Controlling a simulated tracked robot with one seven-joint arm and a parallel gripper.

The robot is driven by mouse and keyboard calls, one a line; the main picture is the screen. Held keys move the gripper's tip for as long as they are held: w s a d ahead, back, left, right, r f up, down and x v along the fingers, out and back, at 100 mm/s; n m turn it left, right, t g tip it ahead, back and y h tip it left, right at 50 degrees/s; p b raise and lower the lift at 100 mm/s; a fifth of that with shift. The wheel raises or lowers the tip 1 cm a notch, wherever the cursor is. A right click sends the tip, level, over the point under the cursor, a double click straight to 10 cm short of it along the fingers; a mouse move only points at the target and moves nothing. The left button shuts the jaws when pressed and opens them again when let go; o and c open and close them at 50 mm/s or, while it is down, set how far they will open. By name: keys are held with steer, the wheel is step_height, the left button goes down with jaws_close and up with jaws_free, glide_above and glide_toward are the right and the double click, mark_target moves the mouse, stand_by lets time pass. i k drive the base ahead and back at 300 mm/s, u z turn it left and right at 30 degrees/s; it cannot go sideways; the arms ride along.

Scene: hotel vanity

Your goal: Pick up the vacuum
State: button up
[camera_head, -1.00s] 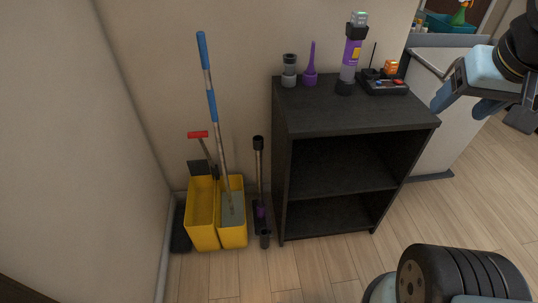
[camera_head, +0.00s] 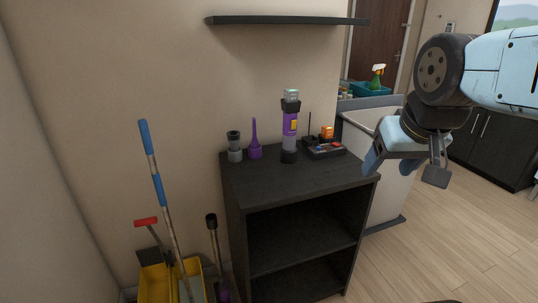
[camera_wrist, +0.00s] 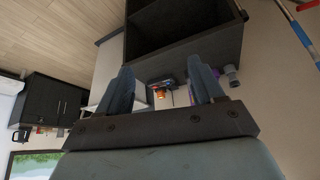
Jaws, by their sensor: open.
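The vacuum (camera_head: 290,128), a purple and black handheld stick with a clear grey top and a yellow patch, stands upright on top of the black shelf unit (camera_head: 300,180). My gripper (camera_head: 408,168) is open and empty, to the right of the vacuum and apart from it, near the unit's right side. In the wrist view, which is upside down, my two fingers (camera_wrist: 161,85) are spread, with the dark unit ahead. The vacuum seems mostly hidden behind the right finger there; only a bit of purple shows.
A grey attachment (camera_head: 234,146) and a purple nozzle (camera_head: 255,140) stand left of the vacuum. A black charger tray (camera_head: 325,148) with an orange item sits to its right. A wall shelf (camera_head: 285,20) hangs above. Yellow buckets (camera_head: 155,284) with a blue-handled mop stand at lower left.

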mark_target(290, 110)
steer(key=k, duration=1.2)
steer(key=z, duration=0.65)
steer(key=i, duration=1.7)
steer(key=u, duration=0.7)
